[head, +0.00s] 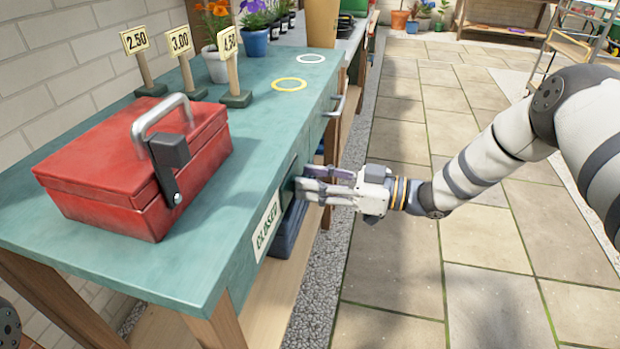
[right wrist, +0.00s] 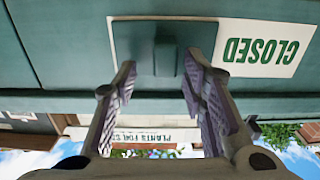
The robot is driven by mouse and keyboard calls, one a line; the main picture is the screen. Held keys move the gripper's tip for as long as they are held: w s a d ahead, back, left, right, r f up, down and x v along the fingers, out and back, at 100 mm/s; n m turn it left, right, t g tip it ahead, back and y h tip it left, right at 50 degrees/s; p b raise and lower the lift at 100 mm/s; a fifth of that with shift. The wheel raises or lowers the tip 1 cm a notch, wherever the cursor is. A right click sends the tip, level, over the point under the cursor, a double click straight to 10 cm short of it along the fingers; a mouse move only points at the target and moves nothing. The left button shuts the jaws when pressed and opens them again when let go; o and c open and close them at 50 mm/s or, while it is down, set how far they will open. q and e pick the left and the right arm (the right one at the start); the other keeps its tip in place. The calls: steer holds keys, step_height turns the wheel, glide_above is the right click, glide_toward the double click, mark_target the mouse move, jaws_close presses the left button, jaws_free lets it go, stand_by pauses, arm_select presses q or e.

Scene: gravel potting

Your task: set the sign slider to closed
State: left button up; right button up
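The sign on the bench front shows the word CLOSED on a white panel (head: 265,226), which appears upside down in the right wrist view (right wrist: 264,48). The dark green slider plate (right wrist: 135,55) sits beside the word, farther along the bench front in the head view, and leaves CLOSED uncovered. A raised knob (right wrist: 166,57) stands out from the plate. My right gripper (head: 302,189) is at the bench front, its fingers apart on either side of the knob in the right wrist view (right wrist: 160,72). Whether they touch it I cannot tell. My left gripper is out of view.
A red metal box (head: 135,170) with a raised handle stands on the green bench (head: 225,270). Price signs (head: 180,45), flower pots (head: 216,65) and two rings (head: 289,84) are farther back. A drawer handle (head: 337,105) projects beyond my right gripper. The paving at right is open.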

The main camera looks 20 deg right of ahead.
steer(key=v, duration=1.1)
